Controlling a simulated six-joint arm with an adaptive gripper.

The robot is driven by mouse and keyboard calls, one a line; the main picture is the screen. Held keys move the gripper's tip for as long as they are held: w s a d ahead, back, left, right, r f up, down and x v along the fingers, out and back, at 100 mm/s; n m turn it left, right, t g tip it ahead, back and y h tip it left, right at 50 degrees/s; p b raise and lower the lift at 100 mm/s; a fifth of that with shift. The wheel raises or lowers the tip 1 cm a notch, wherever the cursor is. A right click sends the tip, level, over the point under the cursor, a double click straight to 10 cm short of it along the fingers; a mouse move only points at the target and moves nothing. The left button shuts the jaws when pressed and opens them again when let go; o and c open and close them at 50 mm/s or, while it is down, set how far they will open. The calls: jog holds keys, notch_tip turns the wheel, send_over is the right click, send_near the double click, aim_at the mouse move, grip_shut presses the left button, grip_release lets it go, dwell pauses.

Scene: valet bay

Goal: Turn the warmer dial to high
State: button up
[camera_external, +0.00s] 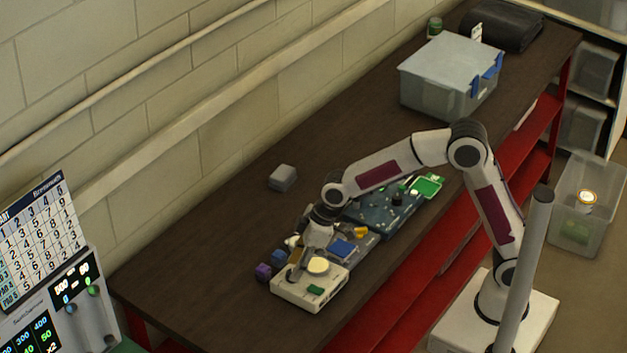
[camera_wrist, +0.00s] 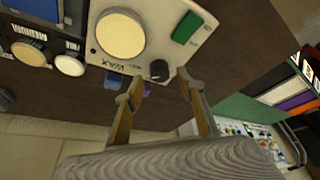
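The warmer is a cream box (camera_external: 333,283) at the near end of the dark bench, with a round pale disc and a green switch on top. In the wrist view the warmer (camera_wrist: 150,28) is marked "WAX", and its black dial (camera_wrist: 159,70) sits by the edge nearest my gripper. My gripper (camera_wrist: 162,84) is open, with one finger on each side of the dial's line. I cannot tell whether the fingers touch the dial. In the external view my gripper (camera_external: 294,264) points down over the warmer's left side, and the dial is hard to make out.
Purple (camera_external: 263,271) and blue (camera_external: 278,257) blocks lie just left of the warmer. A blue-grey tray (camera_external: 375,219) with small items is behind it. A grey block (camera_external: 283,177) and a lidded grey bin (camera_external: 447,75) stand farther back. The left bench top is clear.

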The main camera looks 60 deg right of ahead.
jog(key=v, duration=1)
jog(key=shift+s+d, duration=0.1)
dwell(0.5)
jog(key=s+d+r+m+t+h, duration=0.2)
jog(key=s+d+m, duration=0.6)
jog(key=s+d, duration=1.6)
jog(key=shift+s+d+h, duration=0.3)
jog(key=shift+d+h, duration=0.1)
jog(key=shift+d, duration=0.3)
dwell(0.9)
